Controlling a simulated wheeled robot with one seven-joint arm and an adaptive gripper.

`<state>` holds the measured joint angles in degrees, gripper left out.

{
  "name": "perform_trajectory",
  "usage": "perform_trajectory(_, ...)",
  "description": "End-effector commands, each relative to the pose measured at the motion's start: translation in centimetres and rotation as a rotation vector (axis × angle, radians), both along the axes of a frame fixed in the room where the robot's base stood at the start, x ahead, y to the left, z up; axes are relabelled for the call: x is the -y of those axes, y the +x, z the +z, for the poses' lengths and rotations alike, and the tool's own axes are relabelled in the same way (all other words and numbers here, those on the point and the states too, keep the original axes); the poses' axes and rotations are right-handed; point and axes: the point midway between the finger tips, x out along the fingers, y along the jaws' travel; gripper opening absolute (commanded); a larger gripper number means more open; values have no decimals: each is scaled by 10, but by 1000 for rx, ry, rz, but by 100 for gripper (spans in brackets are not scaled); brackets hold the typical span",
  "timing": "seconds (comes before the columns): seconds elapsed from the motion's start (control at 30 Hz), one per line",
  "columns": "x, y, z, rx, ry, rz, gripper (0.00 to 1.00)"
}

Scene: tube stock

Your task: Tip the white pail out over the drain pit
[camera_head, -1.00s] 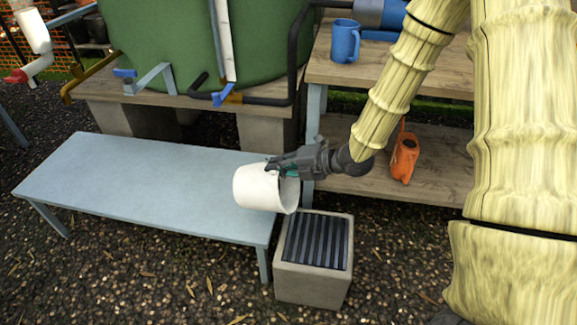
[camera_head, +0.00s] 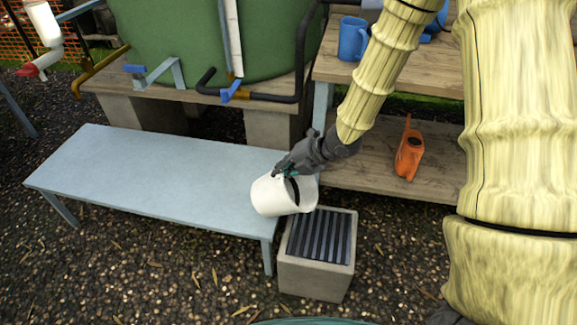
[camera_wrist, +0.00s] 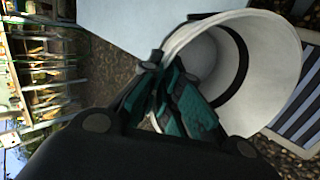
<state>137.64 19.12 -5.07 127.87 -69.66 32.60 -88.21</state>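The white pail (camera_head: 272,196) is tilted, its open mouth facing right and toward the drain pit. It hangs at the right end of the bench, above and left of the pit's grate. My gripper (camera_head: 287,172) is at the pail's rim, its teal fingers closed on the rim wall. In the wrist view the pail (camera_wrist: 275,55) shows its pale inside with a dark band, and my gripper (camera_wrist: 172,90) overlaps its near edge. The drain pit (camera_head: 316,277) is a concrete block with a dark slatted grate. I see no contents in the pail.
A pale blue bench (camera_head: 150,180) stands left of the pit. A wooden shelf (camera_head: 345,172) behind holds an orange watering can (camera_head: 409,155) and a blue jug (camera_head: 352,40). A green tank (camera_head: 170,40) stands at the back. Open gravel lies in front.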

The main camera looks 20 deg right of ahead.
Motion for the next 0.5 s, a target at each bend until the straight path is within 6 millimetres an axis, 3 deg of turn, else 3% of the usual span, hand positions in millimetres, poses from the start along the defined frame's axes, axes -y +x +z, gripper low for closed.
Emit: perform_trajectory(0.5, -30, 20, -12, -192, -287, 4, 0)
